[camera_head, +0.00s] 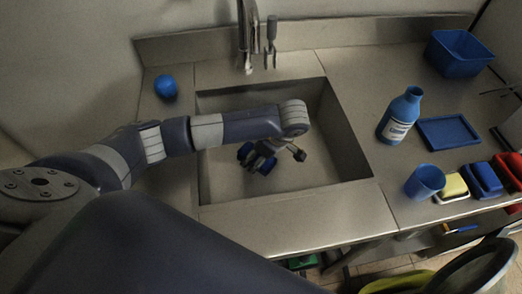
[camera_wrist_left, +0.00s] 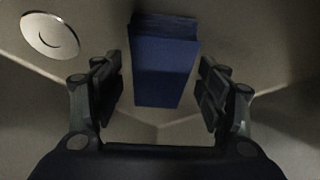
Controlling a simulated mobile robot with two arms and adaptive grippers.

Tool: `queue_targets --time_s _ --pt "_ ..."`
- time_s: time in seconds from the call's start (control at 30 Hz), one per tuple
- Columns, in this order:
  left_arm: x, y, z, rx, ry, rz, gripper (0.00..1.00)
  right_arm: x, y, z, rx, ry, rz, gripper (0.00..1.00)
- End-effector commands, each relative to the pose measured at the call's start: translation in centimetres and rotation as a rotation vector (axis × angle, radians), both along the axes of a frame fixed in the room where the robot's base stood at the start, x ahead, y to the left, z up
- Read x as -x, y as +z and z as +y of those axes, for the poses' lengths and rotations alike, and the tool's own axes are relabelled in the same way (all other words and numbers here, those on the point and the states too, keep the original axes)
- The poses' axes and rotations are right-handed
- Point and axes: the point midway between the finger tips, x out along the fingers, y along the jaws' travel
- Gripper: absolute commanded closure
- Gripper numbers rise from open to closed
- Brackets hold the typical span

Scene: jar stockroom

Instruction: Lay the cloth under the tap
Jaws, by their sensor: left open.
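A dark blue, block-like piece (camera_wrist_left: 163,70), which may be the folded cloth, shows between the two fingers in the left wrist view. Blue also shows beside my left gripper (camera_head: 262,162) in the head view, where the gripper hides most of it. My left gripper is low inside the sink basin (camera_head: 345,150), pointing down, its fingers open on either side of the blue piece. Whether they touch it I cannot tell. The metal tap (camera_head: 243,40) stands at the back edge of the sink. My right gripper is out of view.
The drain (camera_wrist_left: 50,35) is near the blue piece. A blue ball-like item (camera_head: 165,87) sits on the left counter. On the right are a blue bottle (camera_head: 400,116), flat blue tray (camera_head: 450,133), blue cup (camera_head: 425,182), yellow sponge (camera_head: 454,186) and blue tub (camera_head: 458,54).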

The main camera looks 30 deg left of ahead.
Motion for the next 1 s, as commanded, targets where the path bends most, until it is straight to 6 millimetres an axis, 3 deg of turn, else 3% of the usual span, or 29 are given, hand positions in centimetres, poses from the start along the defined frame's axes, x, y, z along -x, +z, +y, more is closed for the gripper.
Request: queue_targets --time_s 0.17,0.3,0.6,1.0 --pt "0.0 1.9 -0.8 0.003 -0.003 -0.004 0.32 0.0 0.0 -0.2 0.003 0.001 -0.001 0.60" --pt "0.1 4.9 -2.0 0.002 -0.004 -0.007 0.32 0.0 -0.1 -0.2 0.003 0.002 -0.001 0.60" --pt "0.4 9.7 -3.8 -0.001 -0.002 -0.003 0.32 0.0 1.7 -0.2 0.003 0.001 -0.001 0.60" --pt "0.6 11.3 -4.6 0.000 0.000 0.000 0.32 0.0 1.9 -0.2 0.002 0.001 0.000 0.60"
